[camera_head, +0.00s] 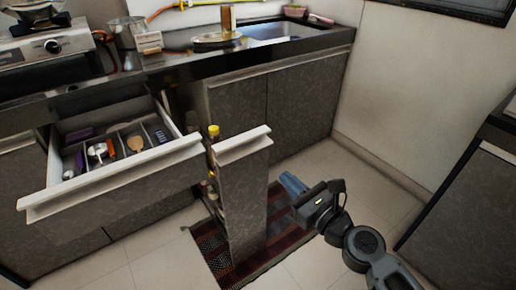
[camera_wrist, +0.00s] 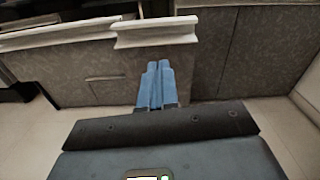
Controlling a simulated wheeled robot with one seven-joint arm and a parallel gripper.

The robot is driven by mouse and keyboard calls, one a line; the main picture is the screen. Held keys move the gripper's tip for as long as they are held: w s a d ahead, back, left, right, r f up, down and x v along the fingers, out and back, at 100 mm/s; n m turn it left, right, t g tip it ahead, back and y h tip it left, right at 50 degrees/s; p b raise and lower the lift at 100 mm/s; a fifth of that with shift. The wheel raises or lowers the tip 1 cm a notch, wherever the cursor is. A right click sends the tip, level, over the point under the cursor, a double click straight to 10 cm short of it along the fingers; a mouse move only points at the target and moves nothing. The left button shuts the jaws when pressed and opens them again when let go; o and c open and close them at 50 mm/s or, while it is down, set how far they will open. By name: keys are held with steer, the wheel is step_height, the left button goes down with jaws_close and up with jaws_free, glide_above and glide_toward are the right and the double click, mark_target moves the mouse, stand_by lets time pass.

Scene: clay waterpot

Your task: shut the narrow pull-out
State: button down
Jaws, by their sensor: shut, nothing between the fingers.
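The narrow pull-out (camera_head: 245,200) stands out from the lower cabinets in the head view, with a grey stone-like front and a pale ledge along its top. Its side shelf shows a bottle with a yellow cap (camera_head: 214,132). My gripper (camera_head: 291,184) is to the right of the pull-out front, its blue fingers together and empty, with a visible gap to the front in the head view. In the wrist view the pull-out's pale top ledge (camera_wrist: 156,32) lies ahead of the blue fingertips (camera_wrist: 158,66). I cannot tell whether they touch the front.
A wide drawer (camera_head: 120,180) with utensils in compartments stands open to the left of the pull-out. A striped rug (camera_head: 282,210) lies on the floor below. The sink (camera_head: 275,31) and counter are behind. Another cabinet (camera_head: 470,200) stands at the right; floor between is clear.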

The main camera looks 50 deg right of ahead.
steer(key=r+m, duration=0.1)
steer(key=p, duration=0.2)
glide_toward(255, 147)
steer(key=w+r, duration=0.1)
steer(key=w, duration=0.1)
steer(key=w+r, duration=0.1)
steer(key=w, duration=0.4)
steer(key=shift+w+d+r, duration=0.1)
steer(key=shift+d+r, duration=0.05)
steer(key=shift+r, duration=0.25)
steer(key=shift+w, duration=0.15)
